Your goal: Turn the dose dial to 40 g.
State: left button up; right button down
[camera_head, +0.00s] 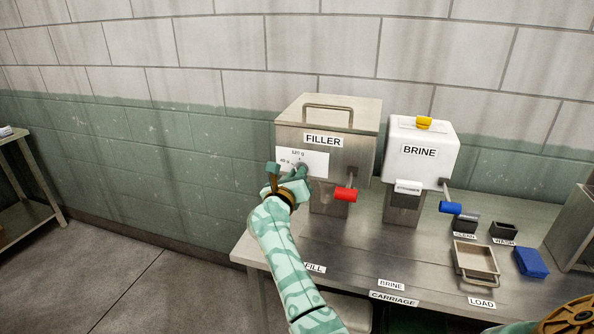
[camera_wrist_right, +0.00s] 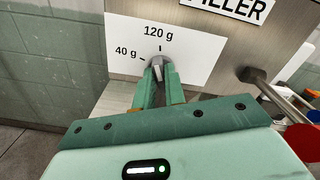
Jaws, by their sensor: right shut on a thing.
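The dose dial (camera_wrist_right: 158,61) is a small grey knob on the white scale plate (camera_wrist_right: 195,55) of the filler. The plate has a 120 g mark at the top and a 40 g mark to its left. My right gripper (camera_wrist_right: 158,72) is shut on the dial, with its green fingers on either side of the knob. In the head view my right gripper (camera_head: 300,174) reaches up to the filler (camera_head: 350,155) and hides much of the dial. I cannot tell for sure which mark the knob points to. My left gripper is not in view.
A red-knobbed lever (camera_head: 345,194) sticks out just right of my right gripper. The white brine machine (camera_head: 420,155) with a blue-knobbed lever (camera_head: 450,207) stands further right. A metal tray (camera_head: 474,257) and a blue block (camera_head: 531,262) are on the steel bench (camera_head: 350,262).

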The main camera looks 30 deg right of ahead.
jog(key=shift+w+a+n+p, duration=0.1)
jog(key=shift+n+p, duration=3.65)
jog(key=shift+n, duration=1.05)
jog(key=shift+f, duration=0.1)
jog(key=c, duration=1.5)
grip_release()
jog(key=shift+o, duration=0.2)
